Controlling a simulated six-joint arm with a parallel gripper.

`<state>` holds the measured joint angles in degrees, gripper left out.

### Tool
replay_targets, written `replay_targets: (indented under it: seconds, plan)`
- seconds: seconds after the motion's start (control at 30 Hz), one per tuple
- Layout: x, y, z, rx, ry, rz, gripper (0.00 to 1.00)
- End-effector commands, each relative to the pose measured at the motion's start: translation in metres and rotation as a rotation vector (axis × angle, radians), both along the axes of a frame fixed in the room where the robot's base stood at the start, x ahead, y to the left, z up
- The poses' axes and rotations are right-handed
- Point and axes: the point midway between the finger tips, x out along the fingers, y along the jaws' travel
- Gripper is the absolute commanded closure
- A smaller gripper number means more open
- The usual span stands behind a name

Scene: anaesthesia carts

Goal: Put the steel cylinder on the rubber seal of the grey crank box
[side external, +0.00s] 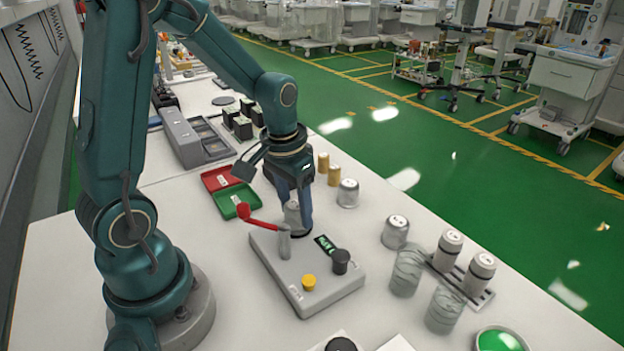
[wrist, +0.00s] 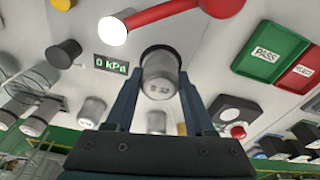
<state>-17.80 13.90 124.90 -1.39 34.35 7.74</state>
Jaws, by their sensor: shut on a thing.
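My gripper (side external: 298,224) is shut on a steel cylinder (side external: 291,211) over the back part of the grey crank box (side external: 322,296). In the wrist view the cylinder (wrist: 159,78) stands between the two fingers, its marked end towards the camera. The dark rubber seal (side external: 302,234) shows just under the gripper, and its rim shows at the cylinder's far end in the wrist view (wrist: 157,48). The cylinder looks lined up with the seal; I cannot tell whether it touches. The box has a red crank (side external: 262,224), a yellow button (side external: 309,282), a black knob (side external: 340,262) and a display reading 0 kPa (wrist: 111,63).
A green PASS tray (side external: 236,203) and a red tray (side external: 219,178) lie behind the box. Other metal cylinders (side external: 348,194), brass pieces (side external: 334,175), glass jars (side external: 407,272) and a rack (side external: 455,282) stand to the right. The white table is clear in front left.

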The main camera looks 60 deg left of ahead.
Motion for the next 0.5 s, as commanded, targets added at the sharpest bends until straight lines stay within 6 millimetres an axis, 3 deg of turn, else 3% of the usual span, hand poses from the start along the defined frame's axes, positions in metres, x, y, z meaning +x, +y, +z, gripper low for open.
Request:
replay_targets:
  seconds: [0.37, 0.4, 0.47, 0.5]
  plan:
    - [-0.0002, 0.0002, -0.0039, 0.0, 0.0, 0.0, 1.0]
    - [-0.0003, 0.0002, -0.0048, 0.0, 0.001, 0.0, 0.42]
    - [-0.0001, 0.0002, -0.0043, 0.0, 0.0, 0.0, 0.19]
    - [-0.0001, 0.0003, -0.0042, 0.0, 0.0, 0.0, 0.16]
